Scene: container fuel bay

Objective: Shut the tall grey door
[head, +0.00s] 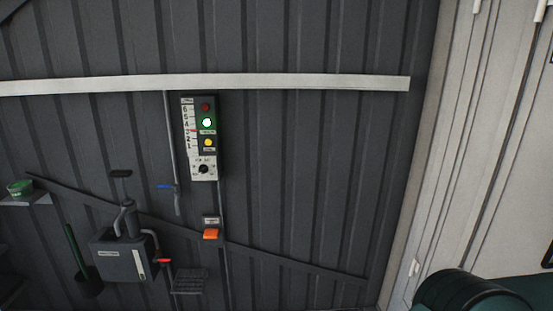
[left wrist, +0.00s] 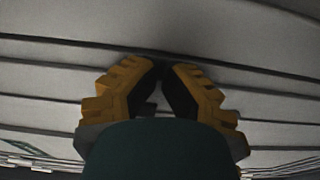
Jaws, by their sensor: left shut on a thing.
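A pale grey upright panel with a seam and frame (head: 515,150) fills the right edge of the head view; it looks like a tall door or its surround, but I cannot tell whether it is open. My left gripper (left wrist: 160,70), with yellow-orange fingers and dark pads, shows in the left wrist view. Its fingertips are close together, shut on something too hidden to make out. A light grey surface with dark grooves (left wrist: 60,65) lies behind the fingers. The left gripper is not seen in the head view. My right gripper is in neither view.
A dark ribbed wall (head: 300,180) carries a white rail (head: 220,84) and a control panel (head: 203,138) with a lit green lamp. An orange switch (head: 210,234), a grey pump box (head: 125,258) and a shelf with a green tin (head: 20,187) are lower left.

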